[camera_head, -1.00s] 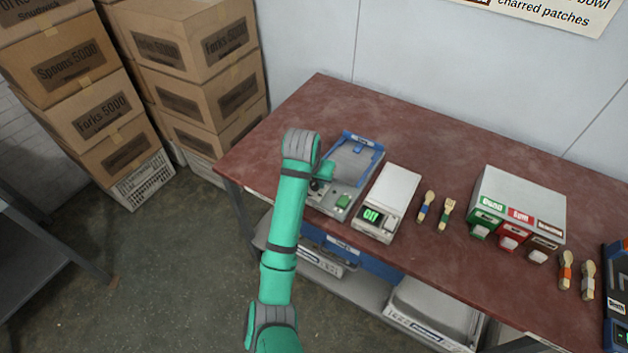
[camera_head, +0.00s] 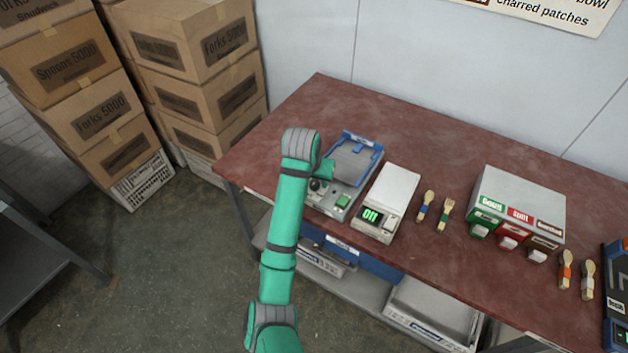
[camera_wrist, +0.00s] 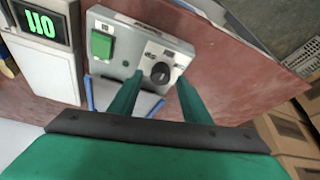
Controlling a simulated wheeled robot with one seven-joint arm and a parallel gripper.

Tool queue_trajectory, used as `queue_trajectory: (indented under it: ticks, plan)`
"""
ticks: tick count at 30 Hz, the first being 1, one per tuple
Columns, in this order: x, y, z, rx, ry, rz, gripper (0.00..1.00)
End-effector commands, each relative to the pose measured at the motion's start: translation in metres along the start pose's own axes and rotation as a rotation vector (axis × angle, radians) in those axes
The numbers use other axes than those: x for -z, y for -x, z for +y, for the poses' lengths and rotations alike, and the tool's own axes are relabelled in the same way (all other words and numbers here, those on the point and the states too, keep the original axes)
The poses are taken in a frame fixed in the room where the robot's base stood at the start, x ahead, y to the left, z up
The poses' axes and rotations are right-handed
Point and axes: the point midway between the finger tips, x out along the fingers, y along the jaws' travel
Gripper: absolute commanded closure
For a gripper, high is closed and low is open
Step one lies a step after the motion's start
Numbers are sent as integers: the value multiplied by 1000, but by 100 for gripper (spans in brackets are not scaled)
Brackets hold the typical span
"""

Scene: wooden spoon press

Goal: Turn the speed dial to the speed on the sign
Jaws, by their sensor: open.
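The speed dial (camera_head: 317,186) is a black round knob on the front panel of a grey machine with a blue-edged bed (camera_head: 352,165). In the wrist view the dial (camera_wrist: 160,73) shows between and just beyond my two green fingertips. Its pointer setting and the small marks around it are too small to read. My gripper (camera_wrist: 161,80) is open and empty, with one finger on each side of the dial in the picture; I cannot tell whether they touch it. In the head view my arm hides part of the machine's left side. No speed sign is readable.
A green button (camera_wrist: 102,45) sits beside the dial. Cardboard boxes (camera_head: 190,40) stand left.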

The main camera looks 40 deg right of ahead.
Motion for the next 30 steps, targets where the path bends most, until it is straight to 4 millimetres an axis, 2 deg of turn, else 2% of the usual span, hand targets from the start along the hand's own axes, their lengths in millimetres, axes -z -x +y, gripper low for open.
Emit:
queue_trajectory:
  ticks: [9,18,24,30]
  plan:
    - [1,51,-1,3,0,3,56]
    - [1,83,-2,5,0,5,56]
    - [1,97,-1,3,0,3,56]
    - [0,100,0,1,0,1,56]
